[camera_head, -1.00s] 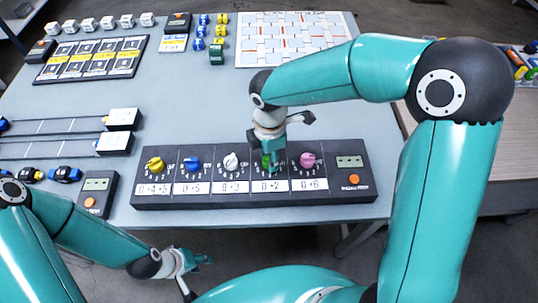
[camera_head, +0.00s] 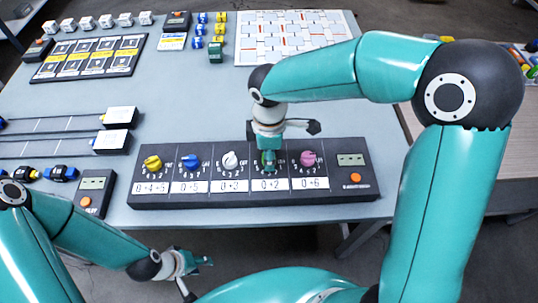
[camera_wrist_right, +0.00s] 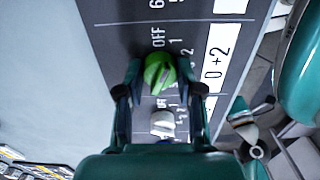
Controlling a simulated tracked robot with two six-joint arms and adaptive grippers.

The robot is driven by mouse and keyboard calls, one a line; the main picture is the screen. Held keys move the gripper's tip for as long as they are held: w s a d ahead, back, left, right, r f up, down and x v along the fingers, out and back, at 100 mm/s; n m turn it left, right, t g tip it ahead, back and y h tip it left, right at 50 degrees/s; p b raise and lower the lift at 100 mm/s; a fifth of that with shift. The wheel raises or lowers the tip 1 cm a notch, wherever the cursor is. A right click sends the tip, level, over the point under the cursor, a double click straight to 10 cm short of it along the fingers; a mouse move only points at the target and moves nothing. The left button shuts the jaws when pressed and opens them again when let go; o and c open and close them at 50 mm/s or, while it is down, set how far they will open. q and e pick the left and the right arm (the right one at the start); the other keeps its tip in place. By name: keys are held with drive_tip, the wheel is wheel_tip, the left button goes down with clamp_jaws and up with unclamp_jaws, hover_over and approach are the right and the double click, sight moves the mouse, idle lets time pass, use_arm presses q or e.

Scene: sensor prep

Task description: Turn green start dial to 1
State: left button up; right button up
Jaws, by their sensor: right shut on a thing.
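My right gripper (camera_wrist_right: 161,84) is shut on the green dial, one finger on each side. In the head view the right gripper (camera_head: 268,158) comes down over the dial and mostly hides it. My left gripper (camera_head: 205,262) hangs in front of the table's front edge, away from the panel; its fingers are too small to judge.
A pink dial (camera_head: 308,158) is right of the green one, and a white dial (camera_head: 230,159) left of it. Blue (camera_head: 190,161) and yellow (camera_head: 153,163) dials are further left. A display with an orange button (camera_head: 355,177) is at the panel's right end. The table middle is clear.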

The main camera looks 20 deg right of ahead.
drive_tip(key=shift+m, duration=0.6)
drive_tip(key=o, duration=1.1)
drive_tip(key=shift+o, duration=0.2)
drive_tip(key=shift+r, duration=0.1)
wheel_tip(320, 180, up, 12)
